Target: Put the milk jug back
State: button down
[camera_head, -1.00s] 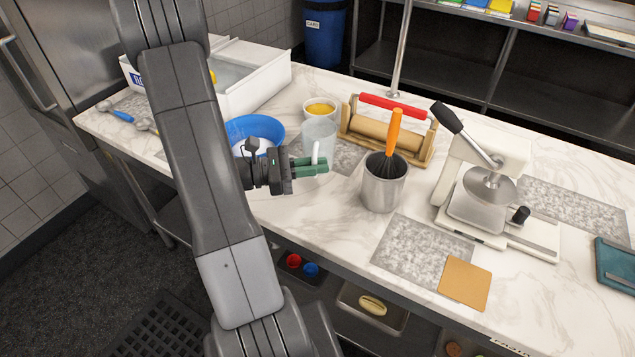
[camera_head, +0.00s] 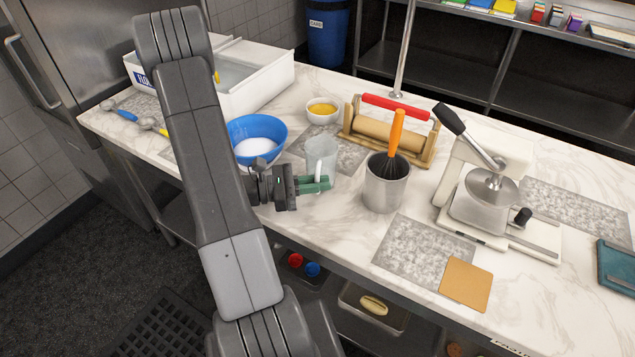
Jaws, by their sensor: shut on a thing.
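The milk jug (camera_head: 321,151) is a pale, translucent jug with a white handle on its near side. It looks upright at the near left part of a grey speckled mat (camera_head: 351,158). My gripper (camera_head: 318,184) has green fingers and reaches in from the left, shut on the jug's handle. The fingers hide the lower part of the handle. I cannot tell whether the jug's base touches the counter.
A blue bowl (camera_head: 272,129) of white powder stands left of the jug. A small yellow-filled bowl (camera_head: 322,107) and a rolling pin rack (camera_head: 380,133) are behind it. A metal pot (camera_head: 383,190) with a whisk stands close on the right. A lever press (camera_head: 480,200) is farther right.

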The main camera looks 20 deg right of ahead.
jog(key=shift+f, duration=0.2)
jog(key=c, duration=1.5)
grip_release()
jog(key=shift+r, duration=0.1)
jog(key=shift+r, duration=0.2)
jog(key=shift+w+a+f, duration=0.1)
jog(key=shift+a, duration=0.1)
jog(key=a+b, duration=0.1)
jog(key=a, duration=0.2)
jog(key=w+a, duration=0.1)
jog(key=a, duration=0.3)
jog(key=w+a+b, duration=0.1)
jog(key=a, duration=0.3)
jog(key=shift+a+b, duration=0.2)
jog(key=shift+b, duration=0.1)
